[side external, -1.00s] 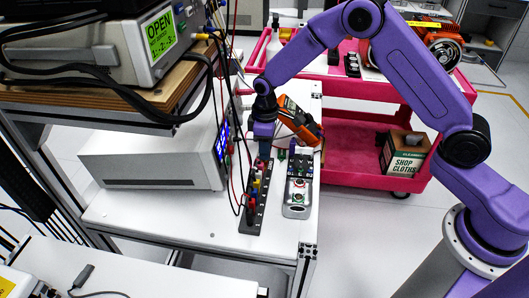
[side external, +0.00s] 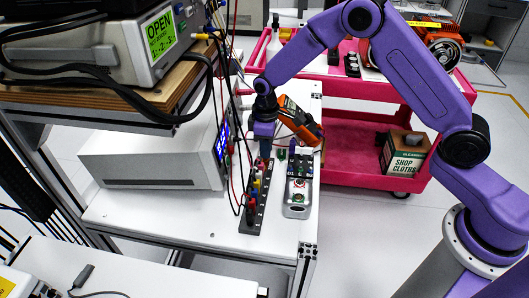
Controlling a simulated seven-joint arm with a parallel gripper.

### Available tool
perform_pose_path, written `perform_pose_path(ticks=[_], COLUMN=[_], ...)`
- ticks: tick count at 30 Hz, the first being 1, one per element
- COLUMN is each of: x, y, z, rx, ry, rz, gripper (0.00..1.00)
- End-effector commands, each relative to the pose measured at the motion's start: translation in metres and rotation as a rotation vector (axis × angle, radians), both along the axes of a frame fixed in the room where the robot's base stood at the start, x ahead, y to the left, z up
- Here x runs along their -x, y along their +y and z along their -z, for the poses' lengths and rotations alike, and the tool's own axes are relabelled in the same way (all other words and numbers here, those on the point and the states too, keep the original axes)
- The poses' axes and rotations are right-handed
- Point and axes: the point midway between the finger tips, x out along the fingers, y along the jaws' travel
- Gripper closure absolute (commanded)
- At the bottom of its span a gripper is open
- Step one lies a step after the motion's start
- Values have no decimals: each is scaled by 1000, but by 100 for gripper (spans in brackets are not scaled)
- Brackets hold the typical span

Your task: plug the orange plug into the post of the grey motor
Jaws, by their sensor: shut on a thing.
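My gripper (side external: 264,150) points down over the far end of a black strip (side external: 252,218) that holds several small coloured plugs. Its jaws are shut on a small plug, which I take to be the orange plug; the fingers mostly hide it, and its colour is hard to make out. I cannot tell whether this plug is clear of the strip. A grey metal unit (side external: 298,209), seemingly the grey motor, lies just right of the strip with a small red and white round part on top. Its post is too small to pick out. My gripper is apart from it, up and to the left.
An orange handheld meter (side external: 299,121) leans right behind my gripper. A large grey instrument (side external: 153,155) stands left of the strip, with red and black cables hanging close by. A pink cart (side external: 350,172) stands behind. The white bench (side external: 160,218) is clear at the front left.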

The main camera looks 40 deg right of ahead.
Motion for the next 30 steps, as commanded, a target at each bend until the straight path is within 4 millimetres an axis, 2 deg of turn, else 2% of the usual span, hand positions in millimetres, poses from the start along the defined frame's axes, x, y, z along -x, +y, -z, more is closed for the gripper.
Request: perform_pose_path(ticks=[30], x=[-1], y=[1], z=[-41], rx=[-2], ry=[-5], rz=[-1], gripper=[100])
